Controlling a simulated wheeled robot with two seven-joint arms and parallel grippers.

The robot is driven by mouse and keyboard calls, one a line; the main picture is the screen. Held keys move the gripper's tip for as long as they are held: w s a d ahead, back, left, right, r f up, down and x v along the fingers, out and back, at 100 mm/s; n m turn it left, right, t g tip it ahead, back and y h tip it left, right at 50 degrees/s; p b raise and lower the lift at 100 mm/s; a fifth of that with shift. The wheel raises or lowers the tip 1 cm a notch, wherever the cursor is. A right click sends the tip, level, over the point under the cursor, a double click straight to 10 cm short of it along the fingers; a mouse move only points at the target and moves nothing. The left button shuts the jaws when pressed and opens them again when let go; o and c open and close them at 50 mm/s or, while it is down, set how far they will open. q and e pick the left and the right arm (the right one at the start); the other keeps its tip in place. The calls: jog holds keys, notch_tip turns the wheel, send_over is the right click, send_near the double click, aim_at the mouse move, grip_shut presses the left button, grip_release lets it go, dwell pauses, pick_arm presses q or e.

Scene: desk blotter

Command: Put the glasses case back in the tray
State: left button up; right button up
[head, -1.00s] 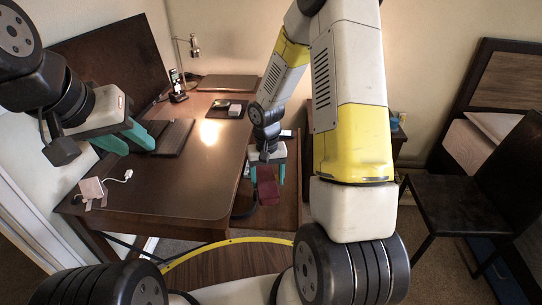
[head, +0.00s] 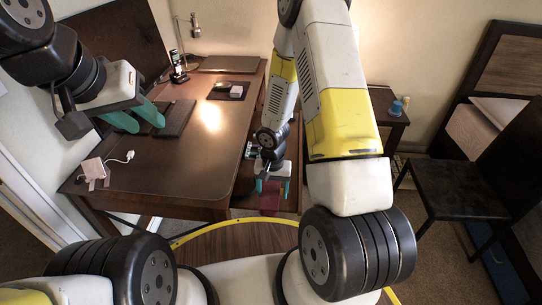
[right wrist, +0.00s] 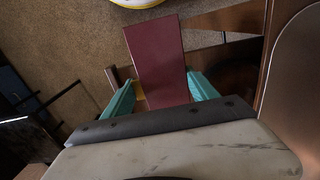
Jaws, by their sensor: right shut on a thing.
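The dark red glasses case (right wrist: 157,60) is a flat, long block. My right gripper (right wrist: 160,95) is shut on it, with teal fingers on both sides in the right wrist view. In the head view the right gripper (head: 271,186) holds the case (head: 270,198) in the air beyond the desk's right edge. My left gripper (head: 135,117) is open and empty, over the left part of the desk. A black flat tray or mat (head: 238,95) lies on the far part of the desk with a small light thing on it; I cannot tell whether it is the tray.
A dark chair (head: 455,185) stands at right. The desk's middle is clear.

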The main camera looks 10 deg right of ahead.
jog(key=w+d, duration=0.1)
jog(key=w, duration=0.1)
jog(key=w+d, duration=0.2)
jog(key=w, duration=0.1)
jog(key=w+d+f, duration=0.1)
jog(key=w+d, duration=0.1)
jog(key=w, duration=0.1)
jog(key=shift+w, duration=0.25)
jog(key=shift+d+f, duration=0.1)
jog(key=shift+f, duration=1.6)
jog(key=shift+f, duration=0.1)
jog(key=o, duration=1.4)
